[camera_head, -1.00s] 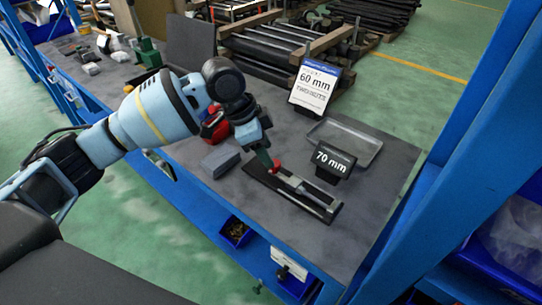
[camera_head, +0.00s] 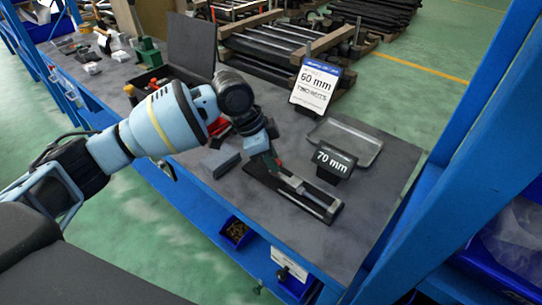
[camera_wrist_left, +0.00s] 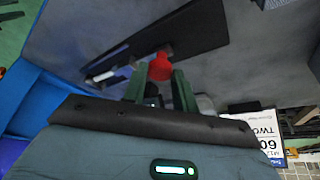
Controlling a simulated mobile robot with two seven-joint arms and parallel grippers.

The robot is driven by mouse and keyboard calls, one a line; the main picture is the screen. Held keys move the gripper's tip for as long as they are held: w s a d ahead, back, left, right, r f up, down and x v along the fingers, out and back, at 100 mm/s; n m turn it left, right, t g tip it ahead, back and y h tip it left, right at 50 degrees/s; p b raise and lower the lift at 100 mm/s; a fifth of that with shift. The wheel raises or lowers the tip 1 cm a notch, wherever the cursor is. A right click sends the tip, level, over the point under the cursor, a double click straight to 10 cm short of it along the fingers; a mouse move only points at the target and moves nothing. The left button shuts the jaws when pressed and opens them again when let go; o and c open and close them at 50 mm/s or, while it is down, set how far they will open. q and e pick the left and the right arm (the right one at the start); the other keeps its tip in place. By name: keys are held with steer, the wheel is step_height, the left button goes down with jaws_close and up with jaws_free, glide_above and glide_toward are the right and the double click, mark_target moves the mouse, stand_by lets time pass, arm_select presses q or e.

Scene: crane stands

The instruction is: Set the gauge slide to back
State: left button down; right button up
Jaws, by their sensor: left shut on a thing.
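The gauge (camera_head: 324,203) is a long dark base with a grey rail, lying on the grey bench top in the head view. Its dark base also shows in the left wrist view (camera_wrist_left: 200,28). My left gripper (camera_head: 275,162) is at the rail's left end. In the left wrist view its green fingers (camera_wrist_left: 160,85) are shut on the red knob (camera_wrist_left: 160,66) of the slide. A black display (camera_head: 334,161) beside the gauge reads 70 mm. My right gripper is not in view.
A white card (camera_head: 315,86) reading 60 mm stands behind the gauge. An empty grey tray (camera_head: 368,148) lies right of it. A grey block (camera_head: 220,161) sits left of the gauge. A blue upright post (camera_head: 468,130) rises at the right. The bench's front right is clear.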

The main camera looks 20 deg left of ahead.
arm_select(q)
steer(key=shift+w+a, duration=0.25)
steer(key=shift+a, duration=0.45)
steer(key=shift+w+a, duration=0.3)
steer(key=shift+a, duration=0.35)
steer(key=shift+w+a, duration=0.25)
steer(key=shift+a, duration=0.45)
steer(key=c, duration=1.1)
jaws_free()
steer(key=shift+a, duration=0.1)
steer(key=shift+r, duration=0.15)
steer(key=v, duration=0.7)
steer(key=shift+r+p, duration=0.3)
steer(key=shift+p, duration=0.1)
